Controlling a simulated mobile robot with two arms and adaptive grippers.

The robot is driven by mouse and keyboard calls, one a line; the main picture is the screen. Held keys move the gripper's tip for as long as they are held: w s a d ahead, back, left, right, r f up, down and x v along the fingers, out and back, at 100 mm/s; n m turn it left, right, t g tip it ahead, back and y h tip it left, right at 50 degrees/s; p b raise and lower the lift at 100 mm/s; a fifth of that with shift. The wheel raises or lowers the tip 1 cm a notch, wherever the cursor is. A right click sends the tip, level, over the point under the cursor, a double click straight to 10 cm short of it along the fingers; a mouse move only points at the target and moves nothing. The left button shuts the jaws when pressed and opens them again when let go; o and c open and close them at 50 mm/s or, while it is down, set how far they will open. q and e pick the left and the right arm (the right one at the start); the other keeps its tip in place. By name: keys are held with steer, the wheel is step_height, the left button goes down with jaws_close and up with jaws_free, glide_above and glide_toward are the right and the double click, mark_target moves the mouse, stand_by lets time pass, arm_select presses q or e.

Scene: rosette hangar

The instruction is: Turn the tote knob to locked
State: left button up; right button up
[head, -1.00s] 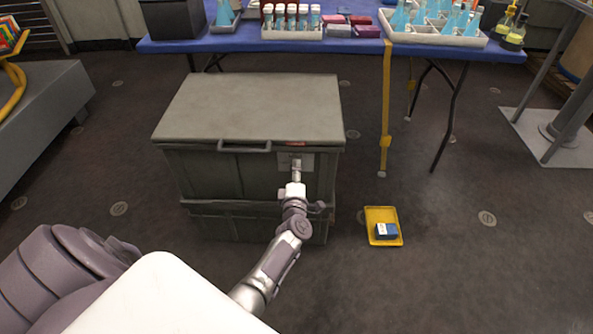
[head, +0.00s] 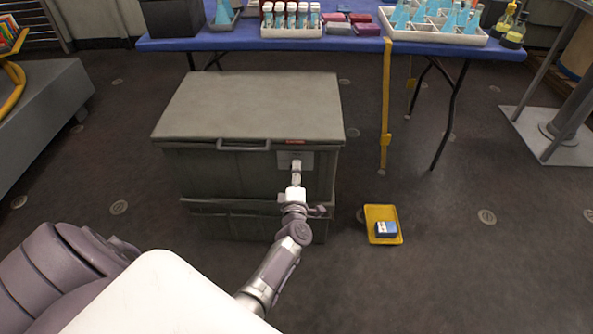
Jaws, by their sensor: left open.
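The grey-green tote (head: 225,172) stands on the floor ahead with its flat lid (head: 253,105) closed. A handle (head: 243,146) runs along the front edge of the lid. A pale plate (head: 306,160) is on the right of the front face. The knob itself cannot be made out; my gripper covers the plate's lower middle. My left gripper (head: 295,167) is open with its tips at the plate. Whether it touches the knob cannot be told. My right gripper is not in view.
A yellow tray (head: 371,213) with a blue box (head: 386,230) lies on the floor right of the tote. Behind is a blue-covered table (head: 240,40) with racks and flasks. A yellow strap (head: 386,110) hangs from it. Floor at the right front is clear.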

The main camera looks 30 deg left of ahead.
arm_select(q)
steer(key=v, duration=0.5)
steer(key=shift+s+d, duration=0.2)
steer(key=shift+s, duration=0.1)
